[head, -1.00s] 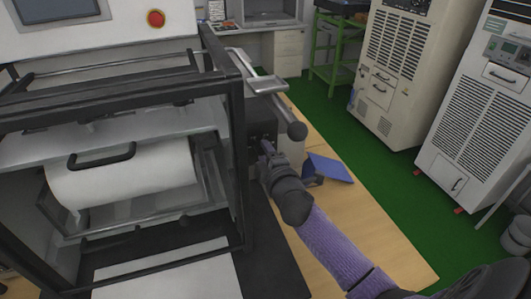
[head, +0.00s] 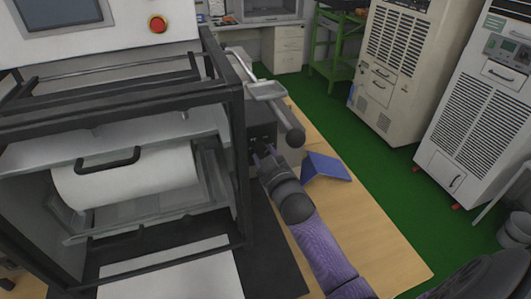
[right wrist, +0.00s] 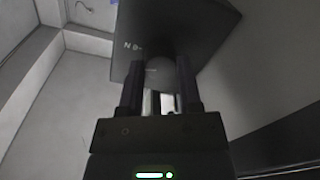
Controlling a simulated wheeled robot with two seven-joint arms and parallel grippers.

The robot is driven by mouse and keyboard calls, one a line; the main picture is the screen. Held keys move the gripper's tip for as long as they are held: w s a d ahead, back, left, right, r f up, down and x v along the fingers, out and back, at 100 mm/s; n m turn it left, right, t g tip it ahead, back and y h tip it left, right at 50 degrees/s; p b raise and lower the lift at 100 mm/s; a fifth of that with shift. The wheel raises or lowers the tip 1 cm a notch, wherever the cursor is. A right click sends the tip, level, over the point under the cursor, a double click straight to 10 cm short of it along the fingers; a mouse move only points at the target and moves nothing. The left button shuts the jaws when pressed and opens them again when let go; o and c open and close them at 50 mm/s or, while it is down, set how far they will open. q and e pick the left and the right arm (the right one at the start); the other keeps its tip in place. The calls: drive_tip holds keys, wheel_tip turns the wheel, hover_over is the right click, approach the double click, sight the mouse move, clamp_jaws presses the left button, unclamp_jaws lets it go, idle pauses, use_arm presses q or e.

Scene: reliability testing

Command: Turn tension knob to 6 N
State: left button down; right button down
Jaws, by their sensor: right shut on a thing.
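The tension knob (right wrist: 160,72) is a round dark grey knob on a black box (right wrist: 190,28) in the right wrist view. A faint pale line shows on the knob. A white label beside it appears upside down and looks like "6 N". My right gripper (right wrist: 157,78) has one finger on each side of the knob and is shut on it. In the head view, my right gripper (head: 265,156) reaches the dark box (head: 262,133) on the machine's right side; the knob is hidden there. My left gripper is not in view.
The machine (head: 120,95) has a black frame, a white roll (head: 125,182) and a red button (head: 157,24). A blue object (head: 326,168) lies on the wooden table (head: 375,235) to the right.

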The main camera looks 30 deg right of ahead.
drive_tip(key=shift+m, duration=0.7)
drive_tip(key=shift+m+p, duration=0.4)
drive_tip(key=shift+m, duration=0.5)
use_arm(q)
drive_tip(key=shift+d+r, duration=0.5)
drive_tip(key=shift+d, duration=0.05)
use_arm(e)
drive_tip(key=shift+f, duration=0.1)
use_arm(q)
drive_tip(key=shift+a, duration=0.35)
use_arm(e)
drive_tip(key=shift+c, duration=1.4)
unclamp_jaws()
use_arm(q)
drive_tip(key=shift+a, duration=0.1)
use_arm(e)
drive_tip(key=shift+s, duration=0.1)
